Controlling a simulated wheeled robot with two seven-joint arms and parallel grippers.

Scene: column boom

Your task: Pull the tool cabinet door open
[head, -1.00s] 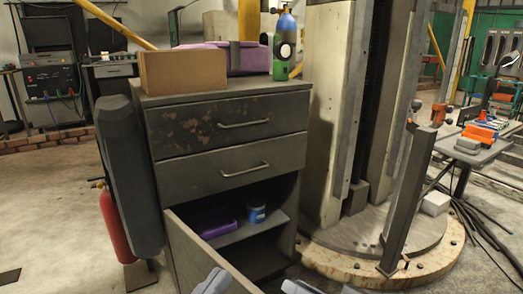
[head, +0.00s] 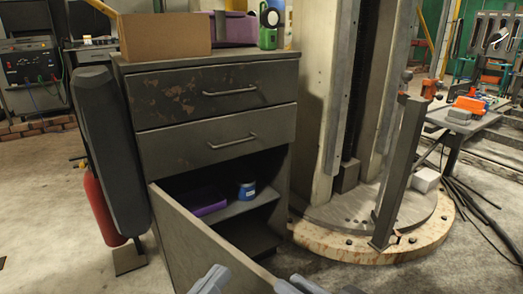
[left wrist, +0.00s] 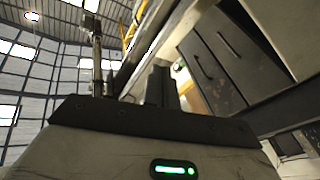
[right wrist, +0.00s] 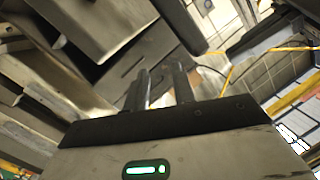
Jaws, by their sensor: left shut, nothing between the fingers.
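The tool cabinet (head: 215,155) is dark grey and worn, with two shut drawers above a lower compartment. Its door (head: 205,245) stands wide open, hinged at the compartment's left side and swung out towards me. A purple tray (head: 206,202) and a blue can (head: 246,190) are on the shelf inside. My left gripper (head: 212,279) shows at the bottom edge, close to the door's near part; contact cannot be told. Its fingers are together and empty in the left wrist view (left wrist: 159,84). My right gripper (head: 298,286) is right of the door; its fingers stand apart, empty, in the right wrist view (right wrist: 161,84).
A cardboard box (head: 165,36), a purple case (head: 232,30) and a green item (head: 269,28) sit on the cabinet. A red extinguisher (head: 103,208) stands at left. A column on a round base (head: 400,235) stands close on the right. Floor at left is mostly clear.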

